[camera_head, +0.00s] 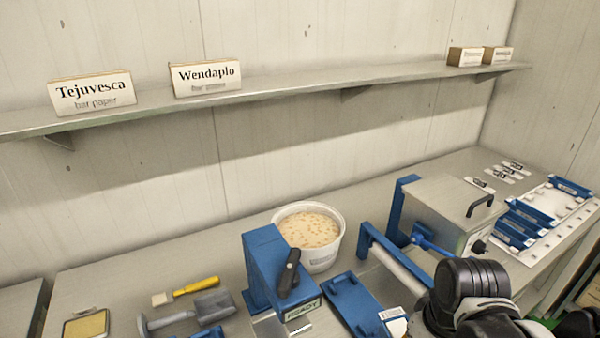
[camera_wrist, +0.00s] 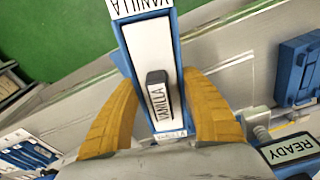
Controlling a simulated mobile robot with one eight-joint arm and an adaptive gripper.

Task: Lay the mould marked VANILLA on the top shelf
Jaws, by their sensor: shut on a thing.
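In the wrist view my gripper (camera_wrist: 160,78) has its two orange fingers closed on either side of a blue mould with a white face, the VANILLA mould (camera_wrist: 146,50). VANILLA labels show at its far end, on its dark raised grip and at its near end. The exact contact of the fingertips is hard to see. In the head view my arm is at the lower right, and my fingers are out of sight there. The shelf (camera_head: 290,88) runs along the wall above the bench, with a wide bare stretch in its middle.
Tejuvesca (camera_head: 92,92) and Wendaplo (camera_head: 206,78) boxes stand on the shelf's left, two small boxes (camera_head: 465,57) at its right. Below are a tub (camera_head: 310,238), a blue READY device (camera_head: 270,270), a metal-lidded machine (camera_head: 445,208) and a tray of blue moulds (camera_head: 560,215).

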